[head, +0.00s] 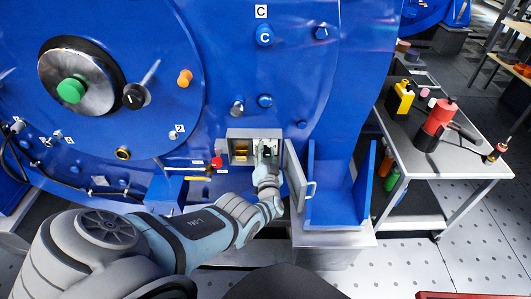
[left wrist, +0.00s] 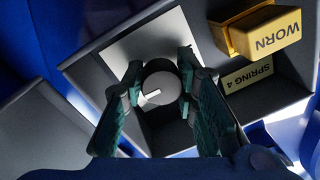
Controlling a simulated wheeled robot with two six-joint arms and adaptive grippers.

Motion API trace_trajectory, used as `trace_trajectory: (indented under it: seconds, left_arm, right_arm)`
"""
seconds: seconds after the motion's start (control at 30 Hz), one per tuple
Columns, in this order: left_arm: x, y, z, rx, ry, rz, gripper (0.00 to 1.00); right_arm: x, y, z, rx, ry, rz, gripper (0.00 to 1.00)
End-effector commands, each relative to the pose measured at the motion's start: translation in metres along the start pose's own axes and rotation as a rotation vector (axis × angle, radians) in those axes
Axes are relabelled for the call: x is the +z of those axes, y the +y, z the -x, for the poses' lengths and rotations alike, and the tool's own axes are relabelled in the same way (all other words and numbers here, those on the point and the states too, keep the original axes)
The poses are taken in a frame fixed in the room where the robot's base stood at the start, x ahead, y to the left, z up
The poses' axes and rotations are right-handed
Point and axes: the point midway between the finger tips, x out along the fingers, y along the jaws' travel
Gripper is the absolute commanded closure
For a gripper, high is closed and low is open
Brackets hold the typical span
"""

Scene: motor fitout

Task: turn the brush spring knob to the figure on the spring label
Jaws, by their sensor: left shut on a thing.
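The brush spring knob (left wrist: 163,84) is a round dark knob with a grey face and a white pointer line. It sits on a light plate inside the grey box. In the left wrist view its pointer aims toward the lower left. My left gripper (left wrist: 160,76) is shut on the knob, with one green-padded finger on either side. In the head view the gripper (head: 266,153) reaches into the open box and hides the knob. The spring label (left wrist: 248,76) reads "SPRING 4", upside down in the wrist view. I see no figures around the knob. My right gripper is not in view.
A yellow block marked "WORN" (left wrist: 262,32) sits beside the knob; it also shows in the box (head: 241,151). The box's door (head: 295,176) hangs open on the right. A side table (head: 433,170) holds bottles and tools.

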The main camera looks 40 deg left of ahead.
Motion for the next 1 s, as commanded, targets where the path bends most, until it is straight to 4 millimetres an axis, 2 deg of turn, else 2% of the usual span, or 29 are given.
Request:
trace_trajectory:
  seconds: [0.33,0.37,0.5,1.0]
  left_arm:
    - [-0.0001,0.0003,0.0002,0.001,0.000,-0.004,1.00]
    - [-0.0001,0.0002,0.0001,0.001,0.000,-0.004,0.72]
    - [-0.0002,0.0002,0.0001,0.000,0.000,-0.003,0.52]
    - [-0.0006,-0.0002,0.0003,0.001,0.002,-0.005,0.52]
  right_arm:
    - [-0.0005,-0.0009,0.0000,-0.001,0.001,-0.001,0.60]
    - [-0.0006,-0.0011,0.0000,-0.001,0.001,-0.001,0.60]
    - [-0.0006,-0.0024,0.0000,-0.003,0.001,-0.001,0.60]
    - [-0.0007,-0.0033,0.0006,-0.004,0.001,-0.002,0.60]
